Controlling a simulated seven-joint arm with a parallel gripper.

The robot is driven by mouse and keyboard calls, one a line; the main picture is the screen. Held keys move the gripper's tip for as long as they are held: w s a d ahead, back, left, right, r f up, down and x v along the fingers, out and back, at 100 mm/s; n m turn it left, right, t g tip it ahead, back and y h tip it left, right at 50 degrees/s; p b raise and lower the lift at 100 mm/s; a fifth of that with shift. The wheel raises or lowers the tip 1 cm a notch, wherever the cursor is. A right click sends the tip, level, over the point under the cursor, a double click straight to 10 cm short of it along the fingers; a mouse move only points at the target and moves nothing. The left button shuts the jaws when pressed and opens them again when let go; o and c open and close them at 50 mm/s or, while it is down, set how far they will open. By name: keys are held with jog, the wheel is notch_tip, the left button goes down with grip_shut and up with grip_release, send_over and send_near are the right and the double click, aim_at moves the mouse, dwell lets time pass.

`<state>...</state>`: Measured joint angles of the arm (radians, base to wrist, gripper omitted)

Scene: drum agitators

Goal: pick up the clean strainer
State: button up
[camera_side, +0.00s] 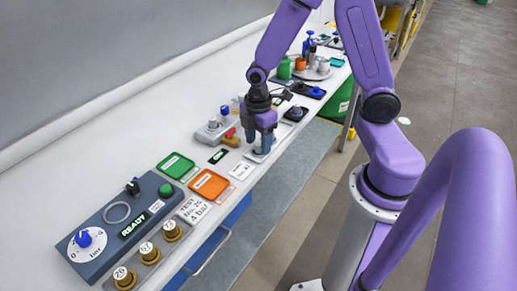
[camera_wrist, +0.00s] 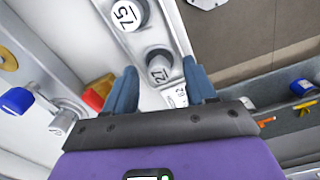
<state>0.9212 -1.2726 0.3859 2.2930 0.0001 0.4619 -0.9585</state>
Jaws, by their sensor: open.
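My gripper (camera_side: 264,148) is open, pointing down over a small light grey plate (camera_side: 257,157) near the front edge of the bench. In the wrist view the fingertips of my gripper (camera_wrist: 160,70) stand either side of a short round piece with a white face marked 27 (camera_wrist: 160,70). A similar piece marked 75 (camera_wrist: 127,14) sits farther up the same pale strip (camera_wrist: 145,38). I see nothing gripped. I cannot tell for certain which piece is the clean strainer, and the fingers hide the piece below them in the side view.
A green tray (camera_side: 176,166) and an orange tray (camera_side: 209,185) lie left of my gripper. Brass-coloured capped pieces (camera_side: 148,253) stand by the READY panel (camera_side: 120,222). Dark plates (camera_side: 295,114) are to the right.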

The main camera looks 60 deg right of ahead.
grip_shut()
jog(key=shift+r, duration=0.1)
